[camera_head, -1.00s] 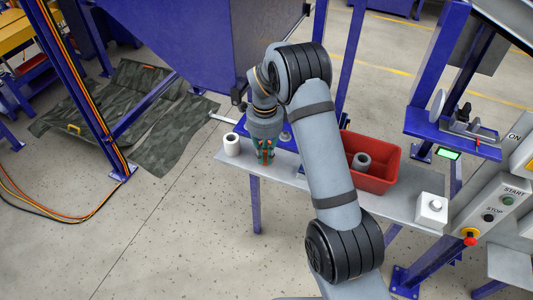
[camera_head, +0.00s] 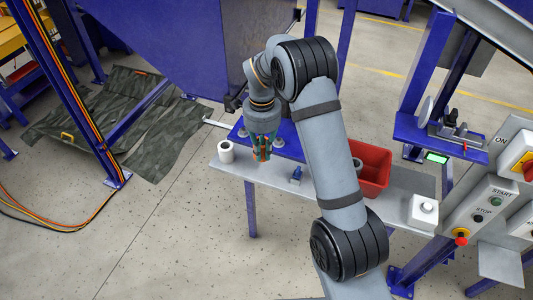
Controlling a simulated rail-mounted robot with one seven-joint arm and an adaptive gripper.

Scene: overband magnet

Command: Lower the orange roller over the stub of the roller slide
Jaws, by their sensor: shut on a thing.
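My gripper (camera_head: 262,154) points down over the grey shelf, close to the front of a blue plate. It is shut on a small orange piece (camera_head: 267,155), the orange roller, mostly covered by the fingers. The blue plate (camera_head: 291,151) carries short grey knobs (camera_head: 278,142) just right of my gripper. Whether one of these is the stub of the roller slide I cannot tell. The gap between roller and plate is also unclear.
A white roll (camera_head: 226,152) stands on the shelf (camera_head: 237,170) left of my gripper. A small blue part (camera_head: 297,174) stands to the right. A red bin (camera_head: 377,172) with a grey roll, partly behind my arm, and a white button box (camera_head: 423,211) stand farther right.

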